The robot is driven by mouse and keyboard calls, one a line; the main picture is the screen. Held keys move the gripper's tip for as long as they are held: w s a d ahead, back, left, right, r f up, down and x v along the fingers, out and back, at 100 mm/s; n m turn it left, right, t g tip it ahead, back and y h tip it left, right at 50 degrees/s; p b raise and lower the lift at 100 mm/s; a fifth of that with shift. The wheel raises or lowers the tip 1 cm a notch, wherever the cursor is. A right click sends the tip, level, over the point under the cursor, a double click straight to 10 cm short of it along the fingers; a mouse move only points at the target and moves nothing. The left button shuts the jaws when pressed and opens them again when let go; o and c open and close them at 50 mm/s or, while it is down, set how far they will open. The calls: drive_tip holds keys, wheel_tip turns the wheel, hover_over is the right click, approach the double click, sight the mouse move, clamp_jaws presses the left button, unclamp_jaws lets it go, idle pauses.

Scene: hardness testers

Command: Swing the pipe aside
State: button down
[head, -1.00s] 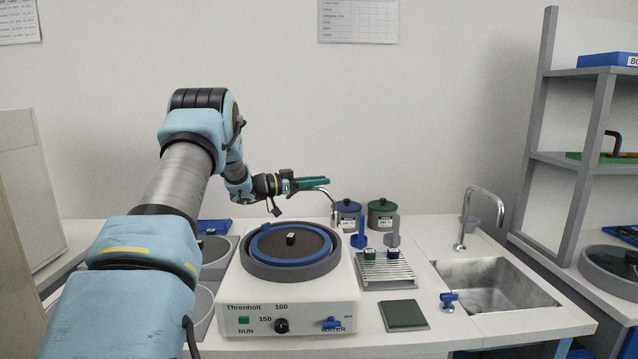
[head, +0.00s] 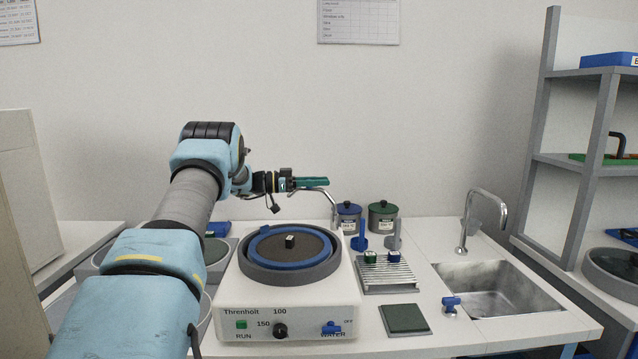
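The pipe (head: 332,205) is a thin curved metal spout at the back right corner of the white grinding machine (head: 290,323). Its bent upper end runs left, just below my gripper (head: 326,183). My gripper has green fingers that point right, level, above the back of the machine. The fingers overlap in this view, so their opening is hidden. I cannot tell whether they touch the pipe. The machine's dark round disc (head: 308,247) has a blue ring (head: 265,260) around it, and a small black-and-white block (head: 290,241) sits on the disc.
A sink (head: 500,288) with a tap (head: 480,215) is further right. The space above the disc is clear.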

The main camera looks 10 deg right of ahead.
drive_tip(key=c, duration=0.7)
unclamp_jaws()
drive_tip(key=shift+w+a, duration=0.1)
drive_tip(key=shift+a, duration=0.35)
drive_tip(key=a+b, duration=0.1)
drive_tip(key=a, duration=0.2)
drive_tip(key=a+b, duration=0.1)
drive_tip(key=a, duration=0.2)
drive_tip(key=w+a+b, duration=0.1)
drive_tip(key=a, duration=0.2)
drive_tip(key=shift+a, duration=0.4)
